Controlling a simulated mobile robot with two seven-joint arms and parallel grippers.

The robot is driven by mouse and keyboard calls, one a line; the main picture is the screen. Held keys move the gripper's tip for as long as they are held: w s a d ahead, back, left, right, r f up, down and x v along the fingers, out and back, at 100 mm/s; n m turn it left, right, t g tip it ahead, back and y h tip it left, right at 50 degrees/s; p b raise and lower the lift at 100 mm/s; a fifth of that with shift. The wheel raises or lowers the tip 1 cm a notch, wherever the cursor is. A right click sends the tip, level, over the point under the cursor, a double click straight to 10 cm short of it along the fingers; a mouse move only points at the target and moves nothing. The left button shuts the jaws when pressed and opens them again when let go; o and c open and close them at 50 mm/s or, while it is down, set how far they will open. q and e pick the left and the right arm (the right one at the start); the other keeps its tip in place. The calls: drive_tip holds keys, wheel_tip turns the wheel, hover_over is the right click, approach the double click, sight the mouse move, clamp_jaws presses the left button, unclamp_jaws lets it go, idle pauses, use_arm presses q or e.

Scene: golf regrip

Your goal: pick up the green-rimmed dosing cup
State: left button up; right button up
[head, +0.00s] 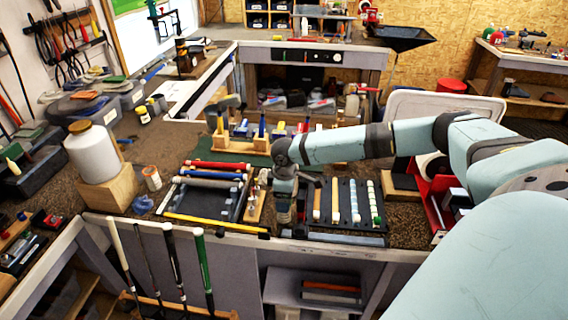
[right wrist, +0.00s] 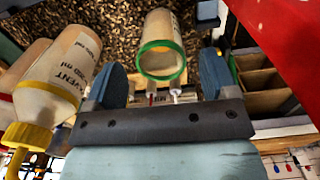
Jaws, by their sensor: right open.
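The green-rimmed dosing cup (right wrist: 162,30) is a translucent beige cup in the right wrist view, its green-ringed mouth facing the camera. It shows in the gap between the two blue fingers of my right gripper (right wrist: 160,75). The fingers are apart, and I see none of them pressed on the cup. In the head view my right gripper (head: 283,213) points down near the bench's front edge, between the two dark trays. I cannot make out the cup there; the arm may hide it. My left gripper is not in view.
A solvent bottle with a yellow cap (right wrist: 62,75) is close to the left finger in the right wrist view. A red surface (right wrist: 290,40) is at upper right. In the head view, a tray of coloured grips (head: 190,202) is left of my gripper, and a large white jar (head: 93,153) stands further left.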

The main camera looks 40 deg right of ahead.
wheel_tip(320, 180, down, 4)
drive_tip(key=shift+w+a+r+p, duration=0.1)
drive_tip(key=shift+a+r+p, duration=0.05)
drive_tip(key=shift+p, duration=0.4)
drive_tip(key=shift+f, duration=0.35)
drive_tip(key=shift+c, duration=0.4)
drive_tip(key=c, duration=0.9)
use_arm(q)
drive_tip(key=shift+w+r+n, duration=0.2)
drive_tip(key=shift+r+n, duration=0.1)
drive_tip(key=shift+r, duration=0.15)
use_arm(e)
drive_tip(key=shift+r, duration=0.2)
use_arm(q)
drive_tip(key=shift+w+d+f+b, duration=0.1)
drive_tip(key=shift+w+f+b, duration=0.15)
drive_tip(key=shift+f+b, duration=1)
use_arm(e)
drive_tip(key=shift+r, duration=9.9)
